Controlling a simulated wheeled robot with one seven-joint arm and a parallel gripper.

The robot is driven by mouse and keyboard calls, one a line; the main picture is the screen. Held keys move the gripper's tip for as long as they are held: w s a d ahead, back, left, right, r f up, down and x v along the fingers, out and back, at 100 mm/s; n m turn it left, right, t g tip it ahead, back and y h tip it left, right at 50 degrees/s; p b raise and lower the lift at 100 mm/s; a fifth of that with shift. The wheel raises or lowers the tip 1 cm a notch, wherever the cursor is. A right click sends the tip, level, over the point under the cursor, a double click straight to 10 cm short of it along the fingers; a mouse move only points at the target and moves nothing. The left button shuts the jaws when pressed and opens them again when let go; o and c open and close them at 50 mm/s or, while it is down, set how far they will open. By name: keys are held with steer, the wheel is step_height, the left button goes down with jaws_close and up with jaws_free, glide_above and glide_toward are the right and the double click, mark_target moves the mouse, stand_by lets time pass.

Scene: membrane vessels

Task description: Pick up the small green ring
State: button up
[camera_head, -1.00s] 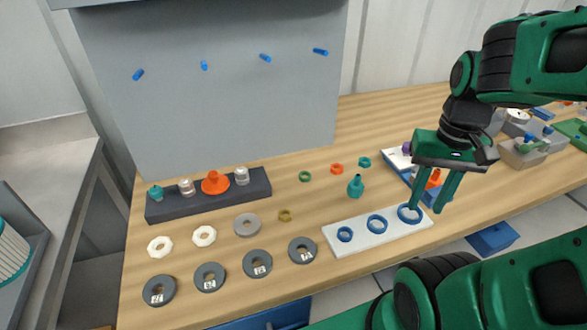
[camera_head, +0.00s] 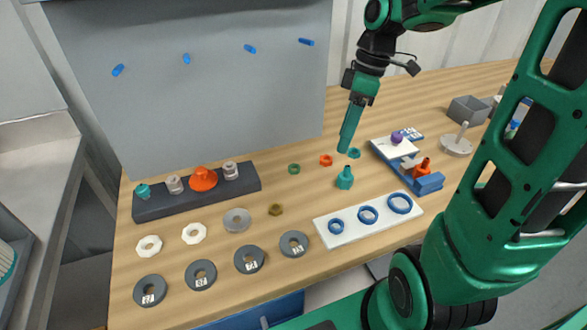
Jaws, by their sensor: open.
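The small green ring (camera_head: 294,169) lies flat on the wooden table, below the grey panel, left of the orange ring (camera_head: 326,160). A teal ring (camera_head: 354,153) lies farther right, partly beside my fingers in the picture. My gripper (camera_head: 344,150) points down, with its fingertips to the right of the green ring, between the orange and teal rings in the picture. It is seen edge-on, so the fingers overlap; it is open and nothing shows between them. Its height above the table is hard to tell. The green ring is fully visible.
A teal bottle-shaped piece (camera_head: 345,178) stands just in front of the fingertips. A white plate with blue rings (camera_head: 325,233) lies nearer. A dark rack (camera_head: 150,210) holds several fittings at left. Grey discs (camera_head: 201,273) line the front. The grey panel (camera_head: 200,110) stands behind.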

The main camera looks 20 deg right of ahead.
mark_target(296, 170)
steer(key=w+a+n+g+y, duration=0.1)
steer(key=w+a+n+y, duration=0.1)
steer(key=w+a+n, duration=0.5)
steer(key=f+n, duration=0.1)
steer(key=f, duration=0.2)
steer(key=a+f+n, duration=0.1)
steer(key=f, duration=0.3)
steer(key=a+f+n, duration=0.1)
steer(key=f, duration=0.2)
steer(key=shift+s+a+f, duration=0.15)
steer(key=shift+a+f, duration=0.05)
steer(key=shift+f, duration=0.15)
steer(key=c, duration=1.1)
